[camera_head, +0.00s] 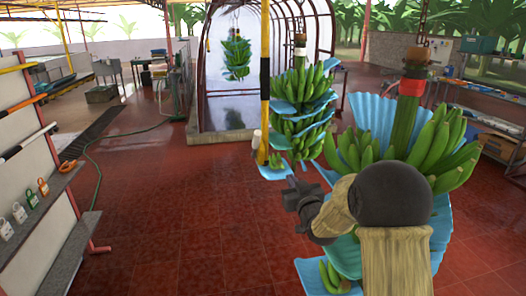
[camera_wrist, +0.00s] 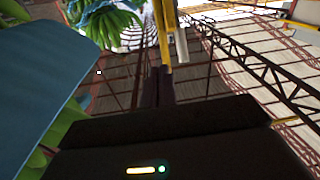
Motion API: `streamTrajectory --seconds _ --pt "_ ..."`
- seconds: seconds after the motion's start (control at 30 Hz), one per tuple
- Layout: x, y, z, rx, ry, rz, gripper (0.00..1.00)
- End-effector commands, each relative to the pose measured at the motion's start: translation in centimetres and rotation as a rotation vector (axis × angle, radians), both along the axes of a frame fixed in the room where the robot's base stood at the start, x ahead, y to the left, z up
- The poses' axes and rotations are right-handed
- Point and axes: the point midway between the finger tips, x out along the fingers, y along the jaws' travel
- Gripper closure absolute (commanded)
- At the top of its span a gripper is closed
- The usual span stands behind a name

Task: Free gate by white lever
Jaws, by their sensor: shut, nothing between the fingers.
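A white lever-like piece (camera_head: 257,139) shows beside the lower end of a hanging yellow-and-black pole (camera_head: 265,80) in the head view. In the wrist view a pale piece (camera_wrist: 181,45) sits just right of the yellow pole (camera_wrist: 167,40), beyond my fingertips. My gripper (camera_head: 292,196) is shut and empty, below and right of the pole's lower end in the head view. In the wrist view its fingers (camera_wrist: 158,80) are together and point toward the pole. I cannot tell whether they touch it. I cannot make out a gate for certain.
A blue sheet (camera_wrist: 45,85) fills the wrist view's left. A rack (camera_head: 35,190) with tags and poles stands left. The red floor between is clear.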

Motion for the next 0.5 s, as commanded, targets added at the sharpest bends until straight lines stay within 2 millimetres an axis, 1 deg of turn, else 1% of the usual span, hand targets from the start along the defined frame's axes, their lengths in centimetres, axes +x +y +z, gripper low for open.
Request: streamTrajectory --seconds 0.03,0.1,0.2,0.3,0.5 --pt "0.8 1.0 -0.6 0.026 -0.071 0.029 1.00" --pt "1.3 2.1 -0.1 0.063 -0.171 0.069 1.00" --pt "1.6 3.3 0.5 0.104 -0.278 0.111 1.00" --pt "1.5 3.7 1.0 0.128 -0.334 0.132 1.00" --pt "1.5 3.8 1.3 0.133 -0.347 0.137 1.00"
